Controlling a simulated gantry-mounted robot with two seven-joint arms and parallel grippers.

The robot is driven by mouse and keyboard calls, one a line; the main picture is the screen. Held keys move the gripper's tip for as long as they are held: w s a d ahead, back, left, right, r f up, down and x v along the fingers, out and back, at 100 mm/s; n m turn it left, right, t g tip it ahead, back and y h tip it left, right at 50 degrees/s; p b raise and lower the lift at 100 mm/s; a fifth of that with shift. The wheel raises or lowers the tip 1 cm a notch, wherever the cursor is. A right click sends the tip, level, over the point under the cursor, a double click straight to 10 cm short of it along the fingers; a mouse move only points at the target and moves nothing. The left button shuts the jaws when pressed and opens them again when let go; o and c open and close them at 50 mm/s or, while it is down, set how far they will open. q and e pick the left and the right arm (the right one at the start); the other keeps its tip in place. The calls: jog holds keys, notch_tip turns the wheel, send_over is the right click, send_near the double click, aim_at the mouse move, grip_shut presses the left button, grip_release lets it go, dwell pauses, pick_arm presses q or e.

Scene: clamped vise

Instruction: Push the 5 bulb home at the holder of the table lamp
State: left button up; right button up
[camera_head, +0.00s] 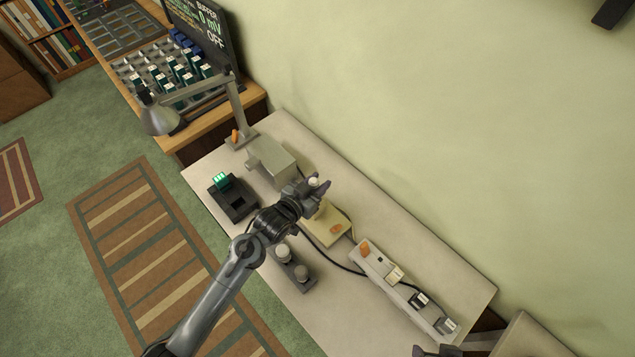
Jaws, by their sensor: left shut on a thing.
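My left gripper (318,190) reaches in over the middle of the bench. It is shut on a small pale rounded thing that looks like the bulb (314,182).
A grey vise-like block (272,162) stands just behind my left gripper. A dark box (233,199) with a green display is to its left. A dark stand (295,270) with two round tops is in front. A white strip (405,292) lies right. A jointed desk lamp (160,115) stands at the far left.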

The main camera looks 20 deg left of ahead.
pick_arm(q)
jog(key=shift+p, duration=0.3)
dwell(0.5)
dwell(0.9)
jog(key=shift+f, duration=0.4)
dwell(0.3)
jog(key=shift+f+b, duration=0.7)
jog(key=shift+f, duration=0.65)
jog(key=o, duration=1.1)
jog(key=shift+o, duration=0.2)
